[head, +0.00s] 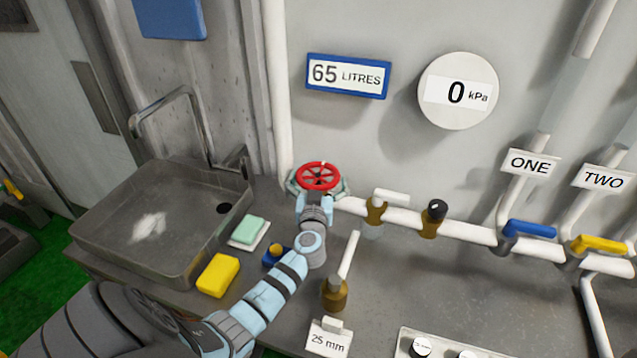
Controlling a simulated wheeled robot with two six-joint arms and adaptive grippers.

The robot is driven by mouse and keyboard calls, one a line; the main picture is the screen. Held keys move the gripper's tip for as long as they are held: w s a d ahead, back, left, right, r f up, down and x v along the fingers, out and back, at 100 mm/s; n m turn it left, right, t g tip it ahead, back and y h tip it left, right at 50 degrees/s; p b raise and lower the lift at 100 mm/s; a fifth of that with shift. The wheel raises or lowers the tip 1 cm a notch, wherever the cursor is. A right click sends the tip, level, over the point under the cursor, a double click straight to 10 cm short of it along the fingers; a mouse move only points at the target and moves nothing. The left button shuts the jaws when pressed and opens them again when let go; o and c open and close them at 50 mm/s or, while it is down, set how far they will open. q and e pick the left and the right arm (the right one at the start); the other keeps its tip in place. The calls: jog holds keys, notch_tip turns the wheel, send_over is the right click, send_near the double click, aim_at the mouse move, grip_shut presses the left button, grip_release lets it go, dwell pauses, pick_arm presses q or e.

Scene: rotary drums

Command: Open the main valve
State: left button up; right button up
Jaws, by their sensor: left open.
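The main valve appears to be the red handwheel (318,176) on the white pipe, left of centre in the head view. My left gripper (314,203) is at the near side of the wheel, its fingers apart and pointing at it. I cannot tell whether the fingertips touch the wheel. The gripper hides part of the valve body and the pipe below the wheel. The round gauge (458,91) reads 0 kPa, and the blue-framed display (348,76) reads 65 litres. My right gripper is out of view.
A metal sink (150,222) is on the left. A yellow sponge (218,275) and a green soap bar (249,230) lie beside it. A brass fitting with a white lever (348,255) stands right of my arm. Blue (531,229) and yellow (601,244) lever valves are farther right.

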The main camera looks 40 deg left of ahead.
pick_arm(q)
jog(key=shift+s+r, duration=0.2)
jog(key=c, duration=0.8)
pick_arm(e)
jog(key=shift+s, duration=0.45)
